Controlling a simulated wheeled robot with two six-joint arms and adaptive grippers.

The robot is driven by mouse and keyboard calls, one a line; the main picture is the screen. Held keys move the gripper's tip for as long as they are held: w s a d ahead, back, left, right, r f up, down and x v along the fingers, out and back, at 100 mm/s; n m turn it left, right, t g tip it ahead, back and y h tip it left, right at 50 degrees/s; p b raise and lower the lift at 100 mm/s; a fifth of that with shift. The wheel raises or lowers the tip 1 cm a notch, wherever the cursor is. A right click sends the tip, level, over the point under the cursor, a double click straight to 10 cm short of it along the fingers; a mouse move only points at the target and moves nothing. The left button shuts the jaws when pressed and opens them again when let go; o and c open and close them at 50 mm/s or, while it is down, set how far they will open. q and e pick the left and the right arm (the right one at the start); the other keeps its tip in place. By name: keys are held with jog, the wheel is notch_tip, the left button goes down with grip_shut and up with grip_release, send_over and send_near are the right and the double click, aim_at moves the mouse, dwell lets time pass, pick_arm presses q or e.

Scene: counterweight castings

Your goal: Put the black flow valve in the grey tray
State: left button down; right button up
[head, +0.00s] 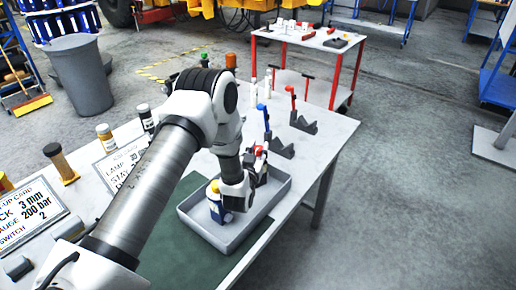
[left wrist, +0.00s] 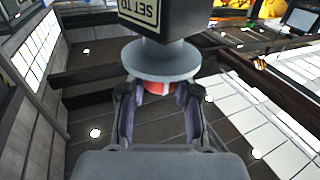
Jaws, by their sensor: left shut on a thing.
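My left gripper (left wrist: 158,92) is shut on the red part of a black, boxy piece with a pale label and a grey disc, which looks like the black flow valve (left wrist: 165,18). In the head view my left wrist hangs over the grey tray (head: 272,214); the held piece is mostly hidden there, with a bit of red and dark showing beside the wrist. I cannot tell whether it touches the tray. My right gripper is out of view.
Blue-handled (head: 265,117) and red-handled (head: 292,103) pieces stand on dark brackets behind the tray. Several bottles and printed cards (head: 118,160) line the table's left. A green mat (head: 200,262) lies in front. A red-legged table (head: 300,38) stands beyond.

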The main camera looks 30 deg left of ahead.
pick_arm(q)
jog(key=shift+f, duration=0.15)
jog(key=c, duration=0.8)
grip_release()
jog(key=shift+c, duration=0.2)
jog(key=shift+r, duration=0.35)
jog(key=v, duration=0.2)
jog(key=b+v, duration=0.1)
jog(key=v, duration=0.1)
jog(key=b+v, duration=0.1)
jog(key=v, duration=0.2)
jog(key=shift+f, duration=0.25)
jog(key=shift+s+r, duration=0.15)
jog(key=shift+s, duration=0.1)
